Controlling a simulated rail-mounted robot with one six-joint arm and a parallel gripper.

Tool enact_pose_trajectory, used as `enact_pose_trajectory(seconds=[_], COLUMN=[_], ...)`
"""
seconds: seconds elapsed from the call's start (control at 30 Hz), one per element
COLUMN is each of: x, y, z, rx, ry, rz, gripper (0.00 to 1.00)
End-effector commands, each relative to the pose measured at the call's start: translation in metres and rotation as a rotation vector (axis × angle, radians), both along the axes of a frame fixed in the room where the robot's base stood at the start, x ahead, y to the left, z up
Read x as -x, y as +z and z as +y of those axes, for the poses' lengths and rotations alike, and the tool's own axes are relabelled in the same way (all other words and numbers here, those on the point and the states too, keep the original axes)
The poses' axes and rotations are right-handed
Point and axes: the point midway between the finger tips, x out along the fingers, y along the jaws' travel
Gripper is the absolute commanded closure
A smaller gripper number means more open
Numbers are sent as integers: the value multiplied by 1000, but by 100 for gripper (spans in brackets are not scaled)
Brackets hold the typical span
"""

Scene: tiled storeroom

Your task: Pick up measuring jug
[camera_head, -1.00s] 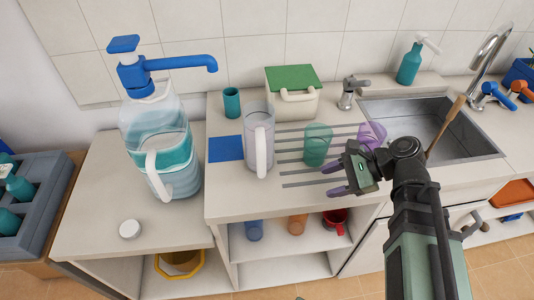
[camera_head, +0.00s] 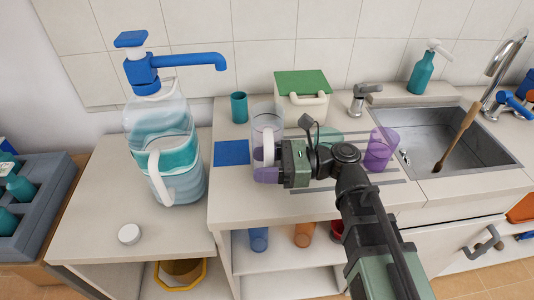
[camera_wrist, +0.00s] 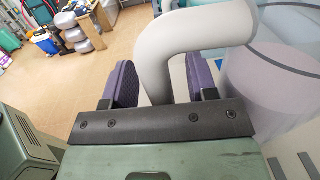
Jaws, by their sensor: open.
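The measuring jug (camera_head: 265,113) is a tall, clear grey vessel with a white handle, upright on the counter left of the drying lines. It fills the right side of the wrist view (camera_wrist: 275,95). My gripper (camera_wrist: 160,82) is open, its purple pads on either side of the jug's white handle (camera_wrist: 190,35), which passes between them with gaps showing. In the head view my gripper (camera_head: 267,171) is at the front of the jug, level with its lower part, and hides some of the jug's base.
A large blue-pump water dispenser (camera_head: 165,135) stands at left. Near the jug are a teal cup (camera_head: 239,107), a green-lidded canister (camera_head: 302,100) and a blue mat (camera_head: 231,153). A green cup is partly hidden behind my arm; a purple cup (camera_head: 380,150) stands right, by the sink.

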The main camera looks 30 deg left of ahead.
Motion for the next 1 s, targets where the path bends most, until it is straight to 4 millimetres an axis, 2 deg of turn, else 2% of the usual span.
enact_pose_trajectory(seconds=[0.1,0.27,0.6,1.0], x=[5,4,4,4], y=[0,0,0,0], z=[7,7,6,6], rx=[0,0,0,-1], ry=[0,-1,-1,-1], rz=[0,0,0,-1], gripper=[47,47,99,100])
